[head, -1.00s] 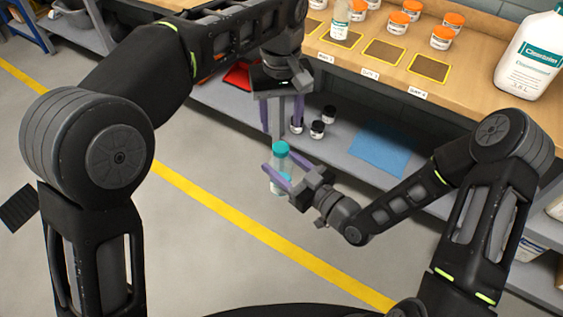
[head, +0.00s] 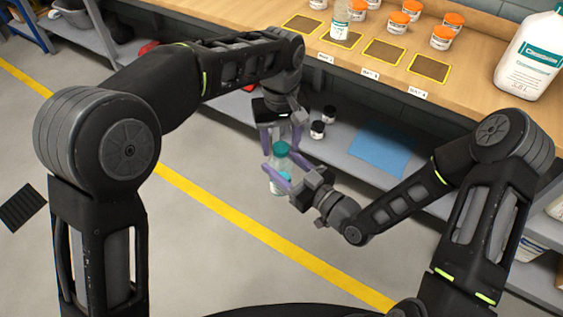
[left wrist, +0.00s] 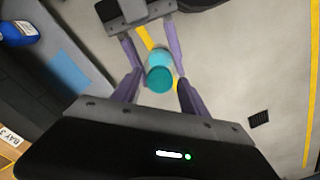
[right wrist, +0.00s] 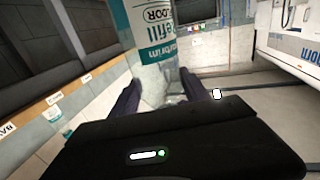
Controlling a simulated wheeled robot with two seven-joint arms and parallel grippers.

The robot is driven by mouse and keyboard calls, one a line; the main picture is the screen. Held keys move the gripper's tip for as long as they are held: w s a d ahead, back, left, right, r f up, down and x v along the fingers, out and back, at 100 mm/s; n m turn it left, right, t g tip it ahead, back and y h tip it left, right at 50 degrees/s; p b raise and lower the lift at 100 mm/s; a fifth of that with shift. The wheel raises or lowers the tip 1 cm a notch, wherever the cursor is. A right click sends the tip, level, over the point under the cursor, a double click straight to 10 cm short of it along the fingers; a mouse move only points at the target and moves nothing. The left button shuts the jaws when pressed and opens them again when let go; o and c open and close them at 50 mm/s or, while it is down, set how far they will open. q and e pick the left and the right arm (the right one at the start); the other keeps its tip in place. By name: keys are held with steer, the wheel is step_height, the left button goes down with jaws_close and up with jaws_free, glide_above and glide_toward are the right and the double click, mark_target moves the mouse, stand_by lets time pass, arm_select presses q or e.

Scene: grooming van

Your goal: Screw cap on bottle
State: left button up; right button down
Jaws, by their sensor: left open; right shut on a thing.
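A clear bottle (head: 277,181) with a teal-and-white label is held upright in the air by my right gripper (head: 282,178), which is shut on it. The label fills the top of the right wrist view (right wrist: 155,30). A teal cap (head: 281,149) sits at the bottle's top; whether it is threaded on cannot be told. My left gripper (head: 281,142) is above, pointing down, its fingers open on either side of the cap. In the left wrist view the cap (left wrist: 159,79) lies between the open fingertips (left wrist: 156,82), with visible gaps.
The wooden bench (head: 462,92) holds several orange-capped jars, a bottle on a marked bay, and a large white jug (head: 529,55). The grey lower shelf (head: 345,165) carries dark jars and a blue mat (head: 382,149). Open floor lies below my grippers.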

arm_select(q)
jaws_close()
stand_by(0.7)
steer(key=m, duration=1.1)
steer(key=shift+o, duration=0.7)
jaws_free()
